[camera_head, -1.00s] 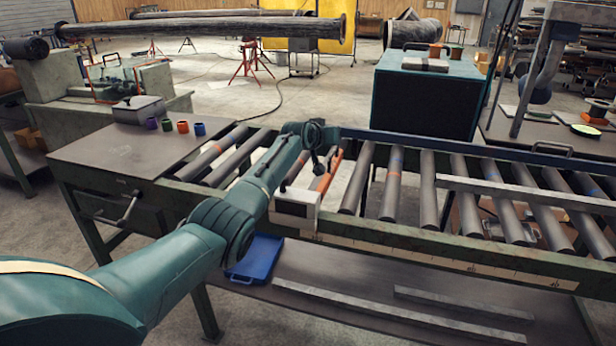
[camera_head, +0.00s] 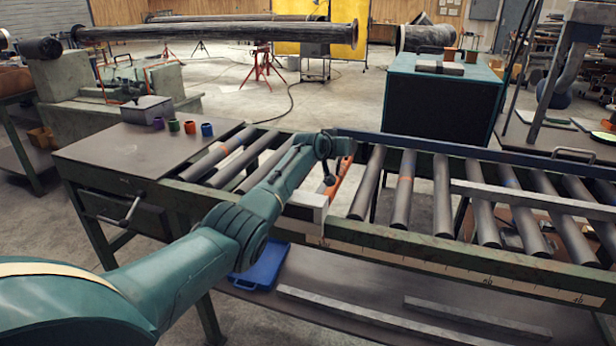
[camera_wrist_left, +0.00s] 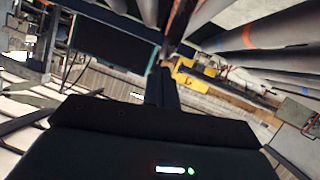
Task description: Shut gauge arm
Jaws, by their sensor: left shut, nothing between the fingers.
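My right gripper is in neither view.
Conveyor rollers (camera_head: 443,195) run to the right, with a long metal bar (camera_head: 530,196) lying across them. A steel table (camera_head: 135,155) with several small coloured cups is at left. A teal cabinet (camera_head: 442,100) stands behind.

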